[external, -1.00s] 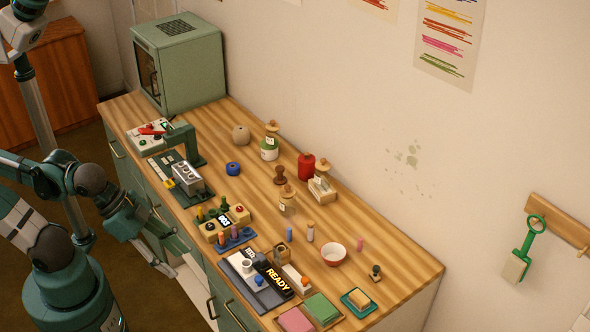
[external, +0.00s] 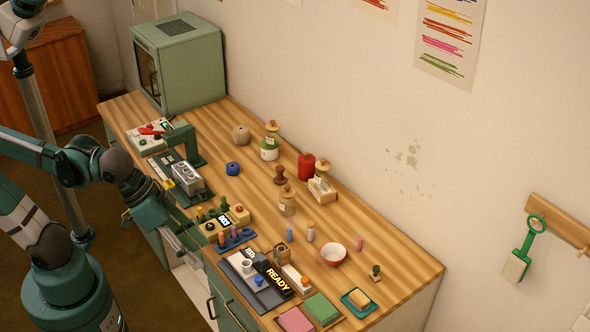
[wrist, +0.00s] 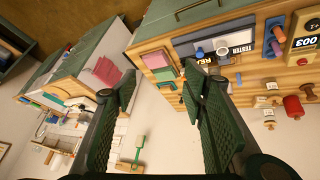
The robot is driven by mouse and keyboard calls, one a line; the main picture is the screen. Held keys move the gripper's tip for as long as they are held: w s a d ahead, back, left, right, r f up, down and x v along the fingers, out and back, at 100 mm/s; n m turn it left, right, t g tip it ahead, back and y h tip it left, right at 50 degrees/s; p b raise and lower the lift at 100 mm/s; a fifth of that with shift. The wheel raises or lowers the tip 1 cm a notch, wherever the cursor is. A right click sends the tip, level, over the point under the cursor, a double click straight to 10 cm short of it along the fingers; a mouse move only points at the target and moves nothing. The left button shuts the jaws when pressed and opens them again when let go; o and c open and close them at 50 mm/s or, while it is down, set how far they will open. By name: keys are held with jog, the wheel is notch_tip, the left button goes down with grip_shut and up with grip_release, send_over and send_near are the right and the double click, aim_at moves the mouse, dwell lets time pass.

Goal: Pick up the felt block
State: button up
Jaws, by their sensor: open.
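No block is clearly marked as felt. Candidates at the near end of the counter are a pink block (external: 295,320), a green block (external: 321,309), a tan block on a teal tray (external: 359,299) and a whitish block (external: 297,279) beside the READY sign. I cannot tell which is felt. My gripper (wrist: 160,80) is open, with nothing between its green ribbed fingers. In the wrist view, the pink block (wrist: 158,60) lies beyond the fingers near the counter edge. In the external view, my wrist is low at the counter's front side; the fingertips are hard to make out.
A green cabinet box (external: 180,65) stands at the far end. A green-handled brush (external: 521,250) hangs on the wall.

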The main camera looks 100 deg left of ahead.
jog(key=w+a+r+n+g+p, duration=0.15)
jog(key=w+n, duration=0.45)
jog(key=w, duration=0.6)
jog(key=n+g+h+p, duration=0.1)
jog(key=n+g+p, duration=0.35)
jog(key=n, duration=1.25)
send_over(360, 296)
jog(key=s, duration=0.1)
jog(key=shift+t, duration=0.4)
notch_tip(360, 296, down, 19)
jog(key=shift+s+a+r, duration=0.1)
jog(key=shift+s+a, duration=0.05)
jog(key=shift+w+a+f, duration=0.15)
jog(key=shift+w+f, duration=0.1)
jog(key=shift+f, duration=0.4)
jog(key=shift+w+f, duration=0.1)
jog(key=shift+f, duration=1.15)
